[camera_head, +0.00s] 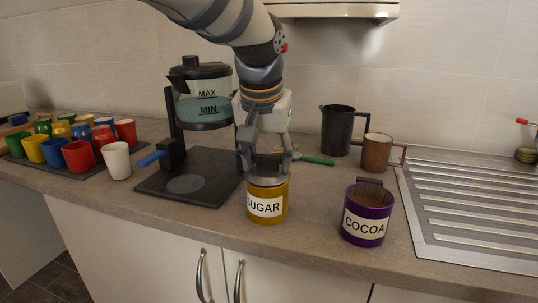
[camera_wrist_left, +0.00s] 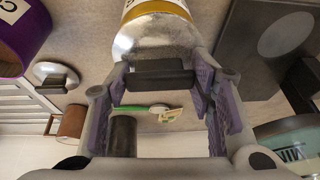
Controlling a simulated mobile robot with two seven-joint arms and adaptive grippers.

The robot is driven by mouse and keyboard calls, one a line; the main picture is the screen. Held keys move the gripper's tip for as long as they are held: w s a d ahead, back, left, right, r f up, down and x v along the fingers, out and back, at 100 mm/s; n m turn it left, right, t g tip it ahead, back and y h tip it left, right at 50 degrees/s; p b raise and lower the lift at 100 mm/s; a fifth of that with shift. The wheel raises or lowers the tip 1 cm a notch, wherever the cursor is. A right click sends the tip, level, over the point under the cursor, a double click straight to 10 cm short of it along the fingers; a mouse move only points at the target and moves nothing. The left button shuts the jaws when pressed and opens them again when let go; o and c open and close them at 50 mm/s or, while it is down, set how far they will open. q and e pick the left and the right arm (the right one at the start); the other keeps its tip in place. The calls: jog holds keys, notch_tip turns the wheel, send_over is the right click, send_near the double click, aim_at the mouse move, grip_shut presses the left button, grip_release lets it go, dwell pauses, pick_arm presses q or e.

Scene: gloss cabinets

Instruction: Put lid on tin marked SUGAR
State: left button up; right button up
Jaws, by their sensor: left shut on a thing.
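The yellow tin marked SUGAR (camera_head: 267,203) stands upright near the counter's front edge. A silver lid (camera_head: 267,179) with a dark bar handle is at the tin's top. My left gripper (camera_head: 264,158) is above it, shut on the lid's handle. In the left wrist view the purple-padded fingers (camera_wrist_left: 160,88) are either side of the dark handle, and the lid (camera_wrist_left: 152,38) lies against or very near the tin (camera_wrist_left: 155,8). I cannot tell whether it is fully seated. My right gripper is not in view.
A purple COCOA tin (camera_head: 367,214) stands open to the right; another lid (camera_wrist_left: 57,76) lies behind it. A coffee maker (camera_head: 187,190) and several cups (camera_head: 78,155) are left. A brown mug (camera_head: 376,152), dark jug (camera_head: 338,130) and green-handled brush (camera_head: 315,159) are behind. A drainer (camera_head: 470,210) is right.

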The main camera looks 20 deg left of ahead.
pick_arm(q)
jog(key=shift+f, duration=0.3)
jog(key=o, duration=1.5)
jog(key=v, duration=1.2)
